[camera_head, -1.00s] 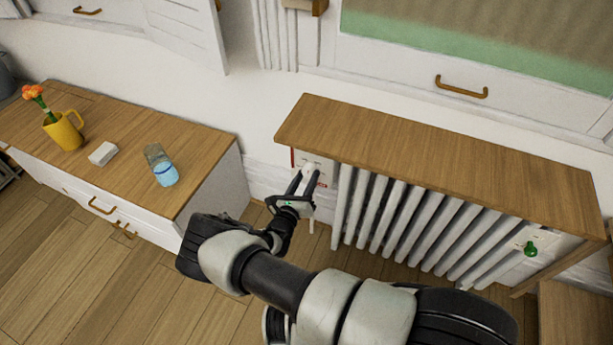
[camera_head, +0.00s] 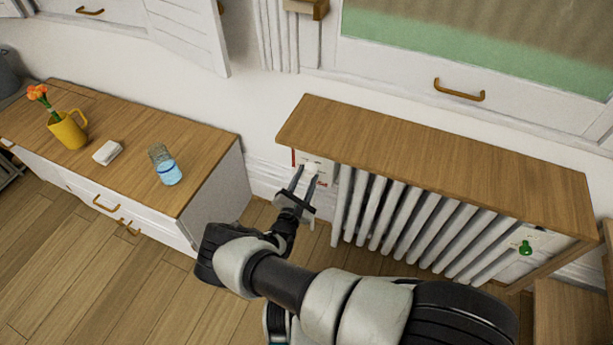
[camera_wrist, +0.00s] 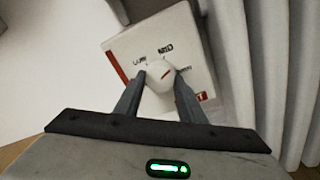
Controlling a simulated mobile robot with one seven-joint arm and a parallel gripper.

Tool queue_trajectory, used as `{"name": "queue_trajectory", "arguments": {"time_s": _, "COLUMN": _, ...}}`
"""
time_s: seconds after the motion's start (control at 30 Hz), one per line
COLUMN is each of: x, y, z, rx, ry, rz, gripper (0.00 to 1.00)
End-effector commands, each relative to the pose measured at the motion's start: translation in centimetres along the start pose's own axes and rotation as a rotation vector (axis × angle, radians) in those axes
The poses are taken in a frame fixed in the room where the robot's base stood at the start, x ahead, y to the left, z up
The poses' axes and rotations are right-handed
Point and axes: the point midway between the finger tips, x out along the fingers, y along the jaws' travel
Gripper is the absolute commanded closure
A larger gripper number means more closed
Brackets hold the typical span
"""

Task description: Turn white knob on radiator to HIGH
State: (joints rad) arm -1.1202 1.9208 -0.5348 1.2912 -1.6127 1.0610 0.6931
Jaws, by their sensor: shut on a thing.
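The white knob (camera_wrist: 158,79) sits on a pale dial plate (camera_wrist: 120,50) at the radiator's left end. In the wrist view it carries a red mark that slants up to the right. The plate's text reads roughly LOW on the left and MED at the top; small text right of the knob is too blurred to read. My gripper (camera_wrist: 160,84) is shut on the knob, one finger on each side. In the head view my gripper (camera_head: 306,175) reaches the plate from below, and the knob (camera_head: 311,169) shows between the fingertips. The radiator (camera_head: 410,220) has white ribs.
A wooden shelf (camera_head: 430,150) overhangs the radiator and the knob. A green knob (camera_head: 526,248) is at the radiator's right end. A cabinet (camera_head: 110,135) at left bears a yellow mug (camera_head: 68,132) with a flower, a white block (camera_head: 108,152) and a glass (camera_head: 166,167).

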Motion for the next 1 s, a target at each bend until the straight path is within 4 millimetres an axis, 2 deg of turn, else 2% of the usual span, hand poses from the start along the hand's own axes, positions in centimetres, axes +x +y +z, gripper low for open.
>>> {"name": "queue_trajectory", "arguments": {"time_s": 0.5, "x": -0.05, "y": 0.11, "z": -0.05, "rx": 0.459, "ry": -0.026, "rz": 0.023, "gripper": 0.86}}
{"name": "queue_trajectory", "arguments": {"time_s": 0.73, "x": -0.05, "y": 0.19, "z": -0.08, "rx": 0.596, "ry": -0.033, "rz": 0.030, "gripper": 0.86}}
{"name": "queue_trajectory", "arguments": {"time_s": 1.0, "x": -0.05, "y": 0.18, "z": -0.11, "rx": 0.675, "ry": -0.038, "rz": 0.033, "gripper": 0.86}}
